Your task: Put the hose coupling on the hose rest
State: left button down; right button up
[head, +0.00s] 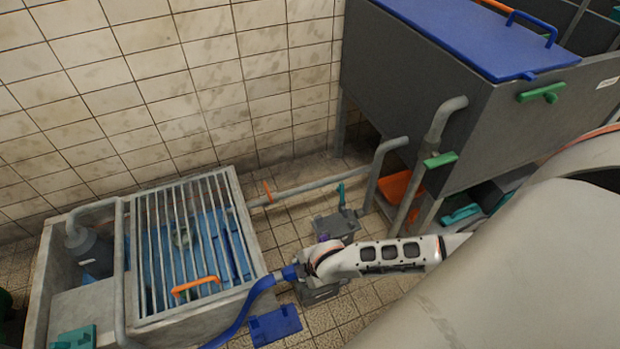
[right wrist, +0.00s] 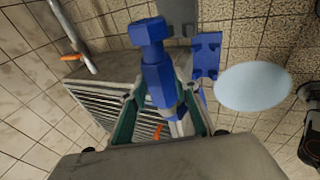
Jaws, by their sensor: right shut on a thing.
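The blue hose coupling (head: 290,272) is at the end of a flat blue hose (head: 238,318) in the head view. In the right wrist view the coupling (right wrist: 152,65) shows its hexagonal end pointing away from the wrist. My right gripper (right wrist: 163,108) is shut on it, with a teal-lined finger on each side. In the head view my right gripper (head: 302,271) is beside the right edge of the grated basin. A blue flat piece (head: 275,325) lies below the gripper; it may be the hose rest, but I cannot tell. My left gripper is not in view.
The concrete basin (head: 180,325) has a metal grating with an orange handle (head: 195,285). A grey pipe (head: 305,188) runs along the wall. A grey tank (head: 430,95) stands at upper right. A pale disc (right wrist: 252,87) shows in the right wrist view. Tiled floor is partly free.

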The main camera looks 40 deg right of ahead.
aim_at(291, 275)
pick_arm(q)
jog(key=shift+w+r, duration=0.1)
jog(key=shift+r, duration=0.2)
pick_arm(e)
jog(key=shift+a, duration=0.45)
jog(key=shift+a, duration=0.1)
jog(key=shift+a+r+p, duration=0.2)
jog(key=shift+a+p, duration=0.2)
jog(key=shift+a, duration=0.7)
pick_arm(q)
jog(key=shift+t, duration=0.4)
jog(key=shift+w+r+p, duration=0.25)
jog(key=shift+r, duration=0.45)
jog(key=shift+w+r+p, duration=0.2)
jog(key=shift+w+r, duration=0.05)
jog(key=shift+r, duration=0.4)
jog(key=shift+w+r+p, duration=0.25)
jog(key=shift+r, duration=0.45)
pick_arm(e)
jog(key=a, duration=0.7)
jog(key=shift+s+a+f, duration=0.15)
jog(key=shift+s+a, duration=0.15)
jog(key=shift+s, duration=0.1)
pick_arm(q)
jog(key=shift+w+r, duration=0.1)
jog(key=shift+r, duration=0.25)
pick_arm(e)
jog(key=shift+s+a, duration=0.1)
jog(key=shift+a, duration=0.95)
